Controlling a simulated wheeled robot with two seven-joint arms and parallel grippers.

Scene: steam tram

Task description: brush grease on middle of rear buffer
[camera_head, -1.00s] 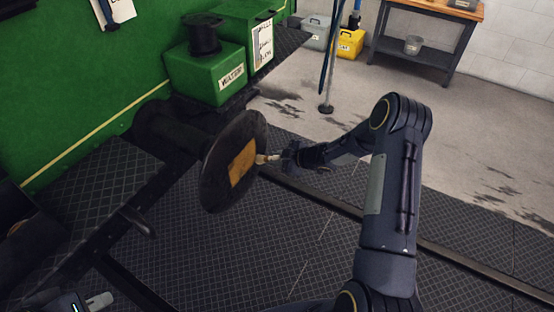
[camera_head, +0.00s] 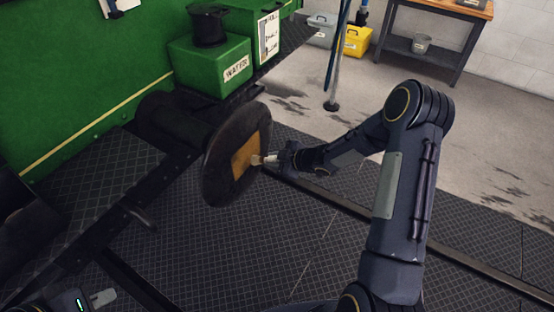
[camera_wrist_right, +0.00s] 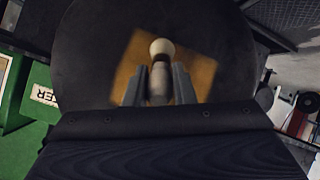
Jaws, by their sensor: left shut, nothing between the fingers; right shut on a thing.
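The rear buffer (camera_head: 222,178) is a dark round disc on a thick stem at the tram's end. A square yellow-brown grease patch (camera_head: 240,158) covers the middle of its face. My right gripper (camera_head: 283,158) is shut on a brush (camera_head: 262,159), whose pale tip is at the patch; I cannot tell whether it touches. In the right wrist view the brush (camera_wrist_right: 160,72) stands between the fingers, with its light round end in front of the patch (camera_wrist_right: 190,68). My left gripper (camera_head: 103,298) is shut and empty at the bottom left, well away from the buffer.
A green box labelled WATER (camera_head: 212,65) stands above and behind the buffer. A hose stand (camera_head: 332,104), a yellow box (camera_head: 357,41) and a workbench (camera_head: 435,45) are further back. A dark rail (camera_head: 345,203) crosses the patterned floor. The floor below the buffer is clear.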

